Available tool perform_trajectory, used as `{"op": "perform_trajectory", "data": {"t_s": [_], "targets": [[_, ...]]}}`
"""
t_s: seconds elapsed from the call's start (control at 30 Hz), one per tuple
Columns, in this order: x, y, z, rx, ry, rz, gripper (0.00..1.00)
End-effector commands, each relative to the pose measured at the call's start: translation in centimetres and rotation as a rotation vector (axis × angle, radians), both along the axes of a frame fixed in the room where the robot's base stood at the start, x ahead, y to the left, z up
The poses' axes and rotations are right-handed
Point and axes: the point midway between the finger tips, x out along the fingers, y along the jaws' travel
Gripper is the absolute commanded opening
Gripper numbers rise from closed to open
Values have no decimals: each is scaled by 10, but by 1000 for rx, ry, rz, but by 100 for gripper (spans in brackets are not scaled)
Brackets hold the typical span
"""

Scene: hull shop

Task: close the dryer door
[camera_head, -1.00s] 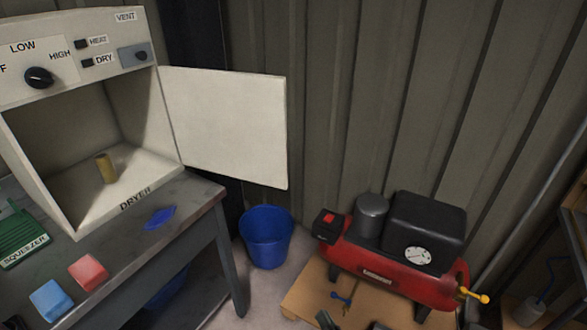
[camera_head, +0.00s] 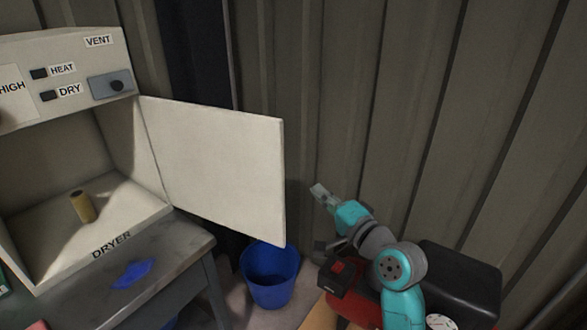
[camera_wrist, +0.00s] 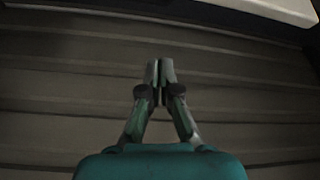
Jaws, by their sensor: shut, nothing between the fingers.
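The dryer (camera_head: 88,245) stands on a grey bench at the left in the head view. Its white door (camera_head: 215,165) is hinged at the opening's right side and stands wide open, swung out to the right. A yellow-brown cylinder (camera_head: 82,206) is inside on the dryer floor. My gripper (camera_head: 320,192) is to the right of the door's free edge, apart from it in the picture. It also shows in the wrist view (camera_wrist: 160,65), with its fingers shut together and empty. A pale edge at the top right of the wrist view may be the door (camera_wrist: 275,8).
A blue bucket (camera_head: 270,278) stands on the floor below the door. A red and black compressor (camera_head: 460,280) is at the lower right, partly behind my arm. A corrugated wall (camera_head: 400,100) closes the back. A blue cloth-like piece (camera_head: 132,274) lies on the bench (camera_head: 185,262).

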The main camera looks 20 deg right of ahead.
Motion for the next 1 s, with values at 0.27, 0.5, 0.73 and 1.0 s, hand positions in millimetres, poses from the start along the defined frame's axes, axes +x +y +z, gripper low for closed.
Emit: {"op": "perform_trajectory", "data": {"t_s": [0.27, 0.5, 0.73, 1.0], "targets": [[15, 3, 12, 12, -2, 15, 0], [53, 14, 14, 12, -2, 17, 0], [89, 24, 16, 12, -2, 15, 0], [87, 46, 11, 12, -1, 15, 0]]}}
